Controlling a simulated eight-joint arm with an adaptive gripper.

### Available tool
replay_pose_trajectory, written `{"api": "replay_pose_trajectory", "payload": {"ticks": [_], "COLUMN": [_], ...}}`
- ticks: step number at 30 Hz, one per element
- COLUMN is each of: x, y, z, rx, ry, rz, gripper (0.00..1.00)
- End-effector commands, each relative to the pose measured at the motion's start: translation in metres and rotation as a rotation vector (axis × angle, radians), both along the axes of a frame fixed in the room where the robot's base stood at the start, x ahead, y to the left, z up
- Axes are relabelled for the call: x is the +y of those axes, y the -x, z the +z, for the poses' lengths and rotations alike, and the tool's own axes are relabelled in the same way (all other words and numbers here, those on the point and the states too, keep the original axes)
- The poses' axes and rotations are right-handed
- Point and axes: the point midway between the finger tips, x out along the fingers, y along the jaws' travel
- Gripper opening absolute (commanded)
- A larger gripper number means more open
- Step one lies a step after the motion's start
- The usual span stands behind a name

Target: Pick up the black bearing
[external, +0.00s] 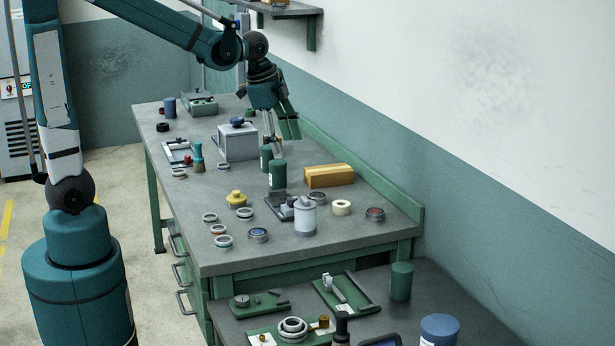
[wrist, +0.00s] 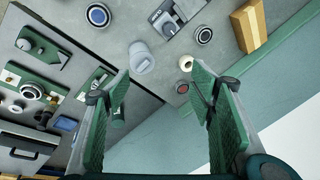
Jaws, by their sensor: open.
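Several dark ring-shaped parts lie flat on the grey workbench, and I cannot tell which is the black bearing. One dark ring with a blue-grey centre (external: 258,235) is near the front edge; it also shows in the wrist view (wrist: 97,15). A dark ring (external: 316,198) lies behind the white canister and shows in the wrist view (wrist: 203,35). A dark ring with a red centre (external: 375,214) lies at the right; it also shows in the wrist view (wrist: 182,87). My gripper (external: 283,130) is open, empty and above the bench; its spread fingers show in the wrist view (wrist: 157,82).
A grey box (external: 238,142) is farther back. The wall borders the bench's right side. Bare bench lies along the front right.

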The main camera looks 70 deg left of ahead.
Motion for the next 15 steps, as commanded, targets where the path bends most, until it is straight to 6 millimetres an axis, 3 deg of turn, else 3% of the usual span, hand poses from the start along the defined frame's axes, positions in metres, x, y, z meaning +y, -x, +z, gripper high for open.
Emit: {"api": "replay_pose_trajectory", "payload": {"ticks": [15], "x": [0.04], "y": [-0.065], "z": [-0.027], "rx": [0.105], "ry": [-0.057], "rz": [-0.229], "gripper": [0.55]}}
